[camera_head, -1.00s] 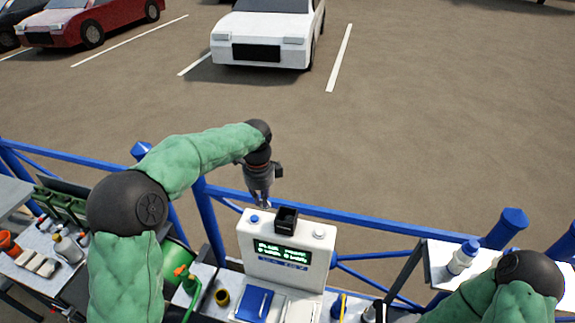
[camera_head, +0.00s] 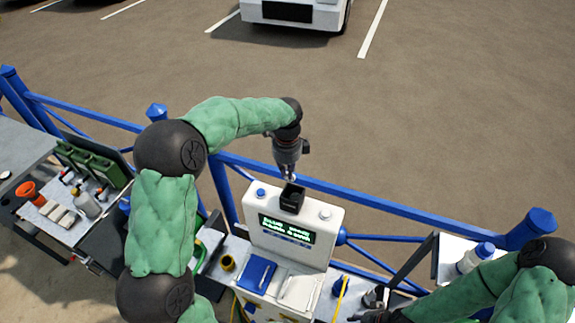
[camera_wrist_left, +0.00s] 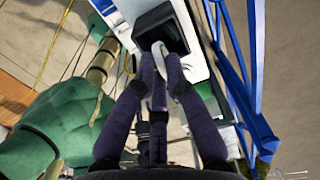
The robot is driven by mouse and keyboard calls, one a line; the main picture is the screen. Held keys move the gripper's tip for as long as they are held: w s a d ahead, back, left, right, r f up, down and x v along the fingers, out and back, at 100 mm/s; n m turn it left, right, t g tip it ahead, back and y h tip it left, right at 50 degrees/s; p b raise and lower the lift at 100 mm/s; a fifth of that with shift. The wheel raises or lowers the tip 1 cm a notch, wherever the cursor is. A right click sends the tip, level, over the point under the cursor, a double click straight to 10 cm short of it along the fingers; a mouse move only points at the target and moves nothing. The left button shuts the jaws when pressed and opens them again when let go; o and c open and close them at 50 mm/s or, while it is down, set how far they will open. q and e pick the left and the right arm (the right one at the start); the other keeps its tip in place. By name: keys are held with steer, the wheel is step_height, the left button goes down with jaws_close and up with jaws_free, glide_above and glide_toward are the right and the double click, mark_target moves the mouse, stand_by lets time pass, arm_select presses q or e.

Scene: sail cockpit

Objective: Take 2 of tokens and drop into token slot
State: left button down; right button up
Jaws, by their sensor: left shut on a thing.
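The token slot (camera_head: 292,199) is a black open-topped box on top of a white machine (camera_head: 262,209). My left gripper (camera_head: 290,178) is right above the slot in the head view, pointing down. In the left wrist view my left gripper (camera_wrist_left: 159,62) has its fingertips together on a small pale token (camera_wrist_left: 157,47), mostly hidden by the fingers. The black slot (camera_wrist_left: 158,20) lies just beyond the fingertips there. My right gripper (camera_head: 375,316) is at the bottom edge of the head view, dark and partly cut off. I see no other token clearly.
The machine has a lit green-text screen (camera_head: 285,229) and a blue button (camera_head: 261,192) on top. A blue railing (camera_head: 395,213) runs behind it. A side table (camera_head: 62,216) with bottles stands at left.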

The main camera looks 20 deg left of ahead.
arm_select(q)
steer(key=shift+s+a+f, duration=0.1)
steer(key=shift+s+f, duration=0.1)
steer(key=c, duration=1.6)
jaws_free()
steer(key=o, duration=0.4)
steer(key=shift+w, duration=0.1)
